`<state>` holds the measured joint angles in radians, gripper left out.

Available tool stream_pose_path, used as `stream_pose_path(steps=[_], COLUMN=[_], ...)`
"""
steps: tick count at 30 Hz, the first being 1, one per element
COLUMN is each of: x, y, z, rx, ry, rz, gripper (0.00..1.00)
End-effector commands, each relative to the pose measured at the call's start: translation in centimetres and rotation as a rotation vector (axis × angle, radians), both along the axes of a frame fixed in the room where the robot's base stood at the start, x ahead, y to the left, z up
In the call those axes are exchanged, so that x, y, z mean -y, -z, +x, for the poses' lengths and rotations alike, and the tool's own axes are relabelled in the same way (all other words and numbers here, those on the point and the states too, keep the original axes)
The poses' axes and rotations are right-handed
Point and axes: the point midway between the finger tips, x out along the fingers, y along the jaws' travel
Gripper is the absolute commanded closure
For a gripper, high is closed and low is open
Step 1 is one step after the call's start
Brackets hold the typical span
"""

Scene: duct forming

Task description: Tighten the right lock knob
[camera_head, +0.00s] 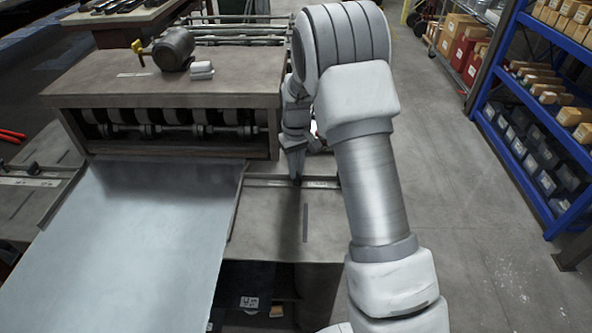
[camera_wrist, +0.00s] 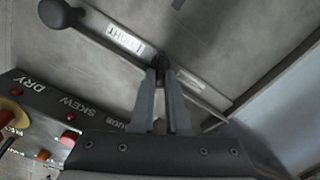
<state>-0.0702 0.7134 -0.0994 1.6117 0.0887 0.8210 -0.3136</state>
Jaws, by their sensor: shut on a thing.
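My gripper (camera_wrist: 161,75) reaches down from the bottom of the wrist view. Its two grey fingers are shut on the small black right lock knob (camera_wrist: 162,62), which sits on a flat metal rail. The fingers hide part of the knob. A label (camera_wrist: 126,40) on the rail shows upside down and appears to read RIGHT. In the head view my gripper (camera_head: 297,180) points down at the rail (camera_head: 320,184), right of the forming machine. The knob cannot be made out there.
A larger black ball end (camera_wrist: 58,13) lies at the rail's upper left. A control panel (camera_wrist: 50,110) with red buttons is close on the left. The metal sheet (camera_head: 150,235) slopes from the machine (camera_head: 165,85). Blue shelving (camera_head: 540,120) stands right, beyond open floor.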

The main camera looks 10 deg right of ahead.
Motion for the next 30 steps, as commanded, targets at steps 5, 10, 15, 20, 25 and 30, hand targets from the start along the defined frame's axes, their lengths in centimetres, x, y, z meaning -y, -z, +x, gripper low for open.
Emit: stream_pose_path(steps=[5, 10, 15, 20, 25, 30], x=[0.11, 0.18, 0.25, 0.25, 0.29, 0.31], y=[-0.05, -0.08, -0.09, -0.1, -0.1, -0.1], z=[0.05, 0.05, 0.04, 0.04, 0.04, 0.05], rx=[0.001, 0.001, 0.001, 0.001, 0.001, 0.002], ry=[0.161, 0.297, 0.403, 0.47, 0.509, 0.524], rz=[-0.001, 0.0, 0.0, 0.0, 0.0, 0.0], gripper=[1.0, 1.0, 1.0, 1.0, 1.0, 1.0])
